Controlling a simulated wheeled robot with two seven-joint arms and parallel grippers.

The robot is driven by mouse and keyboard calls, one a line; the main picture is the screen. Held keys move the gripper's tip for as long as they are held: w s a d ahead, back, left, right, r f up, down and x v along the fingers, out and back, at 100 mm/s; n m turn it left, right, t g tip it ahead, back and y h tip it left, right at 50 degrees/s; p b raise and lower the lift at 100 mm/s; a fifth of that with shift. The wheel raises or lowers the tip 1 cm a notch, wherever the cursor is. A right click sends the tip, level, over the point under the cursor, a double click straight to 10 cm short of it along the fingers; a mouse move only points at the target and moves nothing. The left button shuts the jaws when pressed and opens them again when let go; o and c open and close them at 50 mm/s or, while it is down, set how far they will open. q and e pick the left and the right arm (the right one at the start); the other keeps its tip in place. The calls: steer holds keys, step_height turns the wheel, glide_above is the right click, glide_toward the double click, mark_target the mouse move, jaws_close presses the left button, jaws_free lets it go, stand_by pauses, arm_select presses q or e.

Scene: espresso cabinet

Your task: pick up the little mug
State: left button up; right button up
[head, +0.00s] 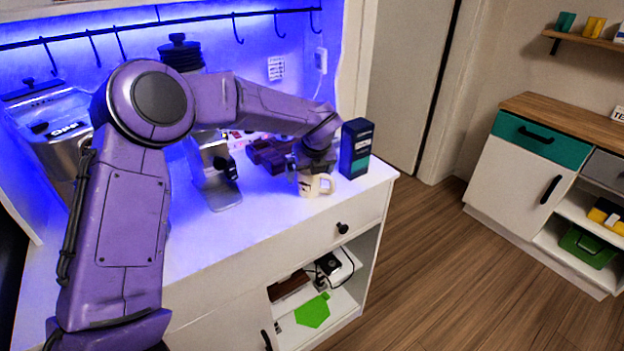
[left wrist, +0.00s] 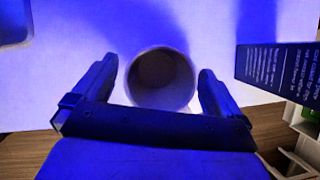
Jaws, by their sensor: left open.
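The little mug (head: 314,184) is cream with a dark marking and stands upright on the white cabinet top, near its right front edge. Its handle points right in the head view. My left gripper (head: 311,172) comes down over it from above. In the left wrist view the round mouth of the mug (left wrist: 160,79) lies between the two fingers of my left gripper (left wrist: 160,84), with a gap on both sides. The gripper is open. The mug's handle is hidden in the wrist view. My right gripper is in neither view.
A dark blue box (head: 356,148) stands just right of the mug; it also shows in the wrist view (left wrist: 280,68). Dark brown blocks (head: 270,155) lie behind on the left. A metal coffee device (head: 214,172) stands further left. Bare white counter (head: 262,212) lies in front.

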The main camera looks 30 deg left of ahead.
arm_select(q)
steer(key=shift+w+a+f, duration=0.2)
steer(key=shift+f, duration=0.35)
steer(key=shift+r, duration=0.1)
steer(key=c, duration=1.2)
